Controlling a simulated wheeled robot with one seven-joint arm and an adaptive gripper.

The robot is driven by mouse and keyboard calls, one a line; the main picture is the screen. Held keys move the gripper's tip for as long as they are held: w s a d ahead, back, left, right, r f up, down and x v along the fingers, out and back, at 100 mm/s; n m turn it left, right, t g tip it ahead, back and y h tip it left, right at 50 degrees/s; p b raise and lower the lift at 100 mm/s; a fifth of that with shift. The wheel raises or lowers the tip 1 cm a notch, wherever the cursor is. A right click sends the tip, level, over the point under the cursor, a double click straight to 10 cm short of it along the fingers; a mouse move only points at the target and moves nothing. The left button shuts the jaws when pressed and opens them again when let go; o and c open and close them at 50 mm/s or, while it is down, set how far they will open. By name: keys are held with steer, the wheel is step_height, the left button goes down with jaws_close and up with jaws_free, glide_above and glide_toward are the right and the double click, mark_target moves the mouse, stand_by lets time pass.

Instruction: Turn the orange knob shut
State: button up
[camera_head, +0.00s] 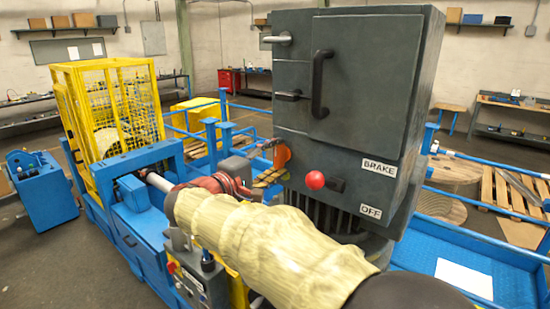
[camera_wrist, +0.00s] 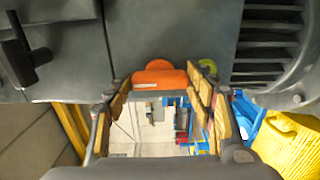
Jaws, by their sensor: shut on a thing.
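The orange knob (camera_head: 282,155) sits on the lower left side of the dark grey cabinet (camera_head: 345,85) in the head view. My gripper (camera_head: 268,177) is at the knob, its yellowish fingers just below and left of it. In the wrist view the orange knob (camera_wrist: 160,76) shows between the tips of the two fingers, and my gripper (camera_wrist: 160,86) is shut on it. The fingers and the gripper body hide part of the knob in the head view. I cannot tell its exact turn angle.
Motor cooling fins (camera_wrist: 267,45) lie to the right in the wrist view. A yellow cage (camera_head: 110,105) stands at left.

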stand_by(0.4)
steer(key=o, duration=1.2)
steer(key=shift+c, duration=0.2)
steer(key=v, duration=1.2)
steer(key=shift+w+a, duration=0.1)
